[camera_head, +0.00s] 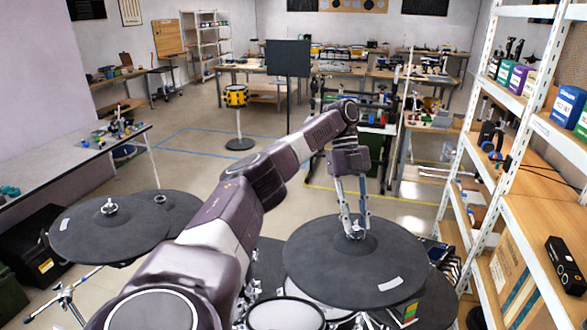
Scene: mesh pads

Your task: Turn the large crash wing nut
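My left arm reaches in from the lower left, and its gripper (356,229) points down over the large round dark pad (325,272) at the lower right. The two fingers are apart and straddle the small metal wing nut (355,235) at the pad's centre. The fingertips partly hide the nut, and I cannot tell whether they touch it. The pad lies nearly flat, with a white label near its front edge. My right gripper is not in view.
Another dark pad (85,235) with its own centre nut (108,207) stands at the left, overlapping a further pad (172,210). Drums (285,315) sit below my arm. A white shelf rack (487,145) stands close at the right.

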